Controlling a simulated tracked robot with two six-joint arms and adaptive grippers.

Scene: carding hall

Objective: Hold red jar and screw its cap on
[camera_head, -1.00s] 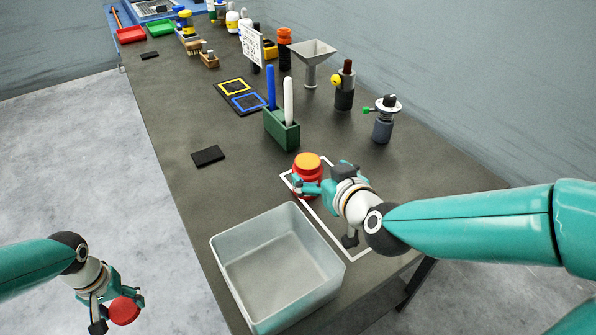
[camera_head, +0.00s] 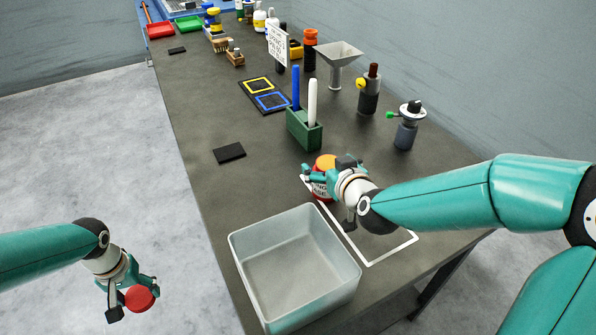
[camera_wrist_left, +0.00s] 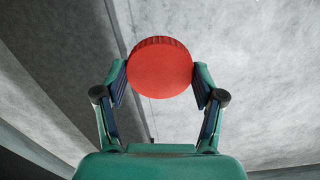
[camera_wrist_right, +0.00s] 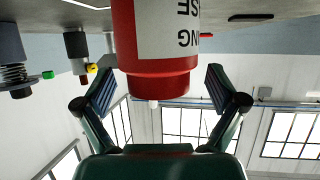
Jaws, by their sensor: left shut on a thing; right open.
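The red jar (camera_head: 318,189) stands upright on the bench inside a white outline, with an orange top (camera_head: 325,162). In the right wrist view the jar (camera_wrist_right: 125,40) appears inverted with a white label, between the spread fingers with gaps at both sides. My right gripper (camera_head: 333,178) is open at the jar and hides part of it in the head view. My left gripper (camera_head: 133,297) is shut on the red cap (camera_head: 140,299), held over the floor left of the bench. The round cap (camera_wrist_left: 160,68) also shows between the fingertips in the left wrist view.
A clear open bin (camera_head: 245,240) stands at the near bench edge, beside the outline. A green holder (camera_head: 302,133) with two upright sticks stands behind the jar. A black pad (camera_head: 229,153) lies to the left. A grey device (camera_head: 406,130) stands right; several tools stand farther back.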

